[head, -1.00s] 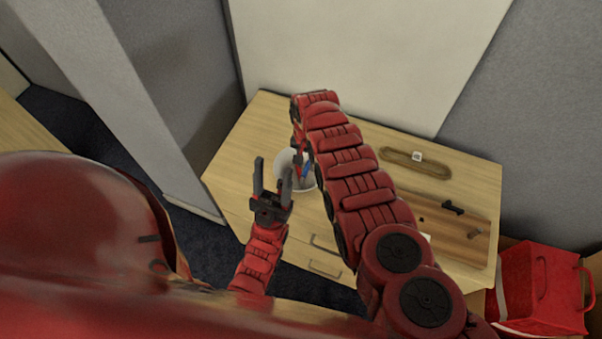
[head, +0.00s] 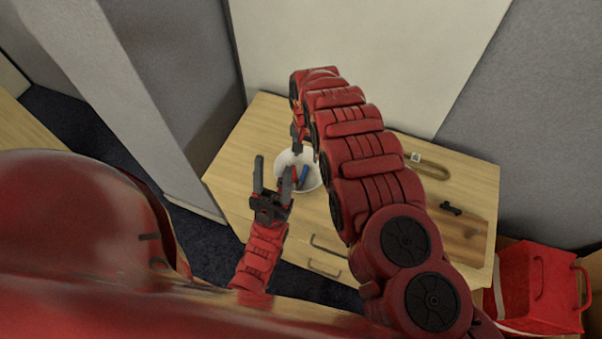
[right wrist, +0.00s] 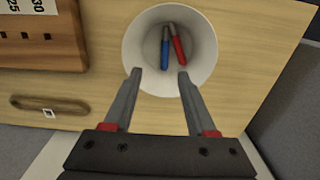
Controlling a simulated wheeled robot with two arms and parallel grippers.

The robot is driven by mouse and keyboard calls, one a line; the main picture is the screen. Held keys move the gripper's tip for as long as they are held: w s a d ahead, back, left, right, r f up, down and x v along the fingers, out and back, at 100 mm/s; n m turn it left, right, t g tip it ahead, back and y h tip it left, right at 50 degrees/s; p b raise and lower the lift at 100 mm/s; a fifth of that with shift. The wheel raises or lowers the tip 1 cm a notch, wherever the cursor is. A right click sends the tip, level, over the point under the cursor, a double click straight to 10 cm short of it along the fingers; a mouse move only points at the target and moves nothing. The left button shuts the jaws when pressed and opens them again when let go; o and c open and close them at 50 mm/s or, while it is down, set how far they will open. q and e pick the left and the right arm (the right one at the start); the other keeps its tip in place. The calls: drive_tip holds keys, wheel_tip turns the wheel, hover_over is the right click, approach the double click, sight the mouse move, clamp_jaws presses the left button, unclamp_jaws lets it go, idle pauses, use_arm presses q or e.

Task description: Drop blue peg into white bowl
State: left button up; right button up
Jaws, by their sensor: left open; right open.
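The white bowl (head: 284,178) stands on the wooden table at its left part. The blue peg (head: 304,174) lies inside the bowl beside a red peg (head: 295,173). In the right wrist view the blue peg (right wrist: 165,52) and the red peg (right wrist: 178,46) lean side by side in the bowl (right wrist: 200,68). My right gripper (right wrist: 160,74) is open and empty, above the bowl's near side in that view. In the head view it is largely hidden by my right arm. My left gripper (head: 273,164) is open and empty, left of the bowl in the picture.
An oval brown tray (head: 436,170) and a small white cube (head: 415,157) are at the back right. A dark brown board (head: 462,232) with a black object (head: 450,208) lies at the right.

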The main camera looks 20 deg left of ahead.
wheel_tip(320, 180, up, 12)
drive_tip(key=p, duration=0.1)
drive_tip(key=shift+f+p, duration=0.25)
drive_tip(key=shift+p, duration=0.15)
drive_tip(key=shift+w+f, duration=0.1)
